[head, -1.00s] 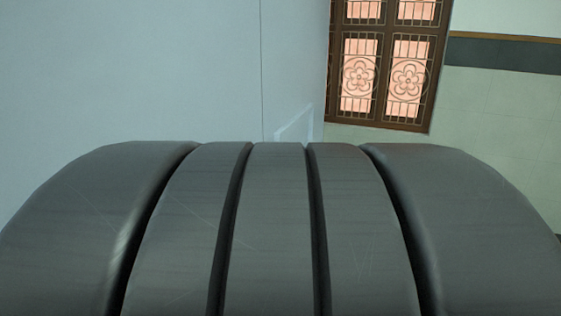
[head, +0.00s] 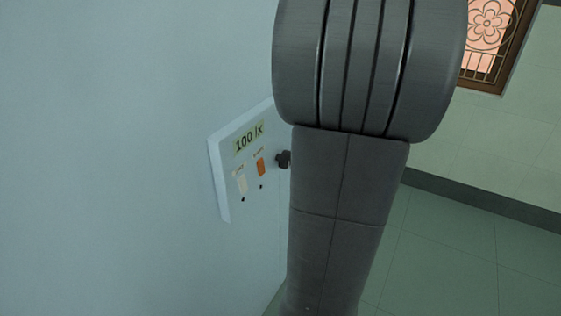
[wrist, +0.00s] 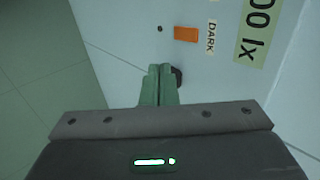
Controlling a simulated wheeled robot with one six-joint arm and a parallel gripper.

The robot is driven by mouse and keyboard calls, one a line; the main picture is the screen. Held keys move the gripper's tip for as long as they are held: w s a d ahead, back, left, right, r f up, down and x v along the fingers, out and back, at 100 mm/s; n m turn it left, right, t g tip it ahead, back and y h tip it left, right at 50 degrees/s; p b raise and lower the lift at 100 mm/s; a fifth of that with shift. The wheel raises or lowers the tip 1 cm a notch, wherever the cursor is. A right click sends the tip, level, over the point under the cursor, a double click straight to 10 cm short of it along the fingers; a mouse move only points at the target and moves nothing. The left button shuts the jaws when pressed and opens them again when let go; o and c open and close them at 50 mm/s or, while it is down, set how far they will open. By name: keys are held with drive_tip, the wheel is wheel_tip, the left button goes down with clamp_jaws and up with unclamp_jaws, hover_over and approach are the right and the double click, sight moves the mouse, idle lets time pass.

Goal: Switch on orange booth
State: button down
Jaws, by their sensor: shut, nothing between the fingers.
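A pale control panel (head: 228,196) is mounted on the blue-grey wall in the head view. The orange switch also shows in the wrist view (wrist: 185,33), beside a label reading "DARK" (wrist: 211,37). A black knob-like part (head: 284,159) is right of the orange switch. My gripper (wrist: 160,70) is shut and empty, its green fingertips beside or in front of that black part and apart from the orange switch. My arm hides it in the head view.
A "100 lx" display (head: 249,138) is above the switches. My arm covers the middle of the head view. A barred window (head: 490,45) is at the upper right. Green tiled floor (head: 450,260) lies clear at the lower right.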

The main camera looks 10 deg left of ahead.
drive_tip(key=shift+r, duration=0.1)
approach(263, 172)
drive_tip(key=shift+x, duration=3.25)
drive_tip(key=shift+s+d+p, duration=0.1)
drive_tip(key=shift+d+p, duration=0.1)
drive_tip(key=shift+p, duration=0.1)
drive_tip(key=shift+f, duration=0.3)
drive_tip(key=shift+a+f+b, duration=0.1)
drive_tip(key=shift+f+b, duration=0.2)
drive_tip(key=shift+b, duration=0.8)
drive_tip(key=shift+r+y, duration=0.3)
drive_tip(key=shift+r+p, duration=0.1)
drive_tip(key=shift+p, duration=0.25)
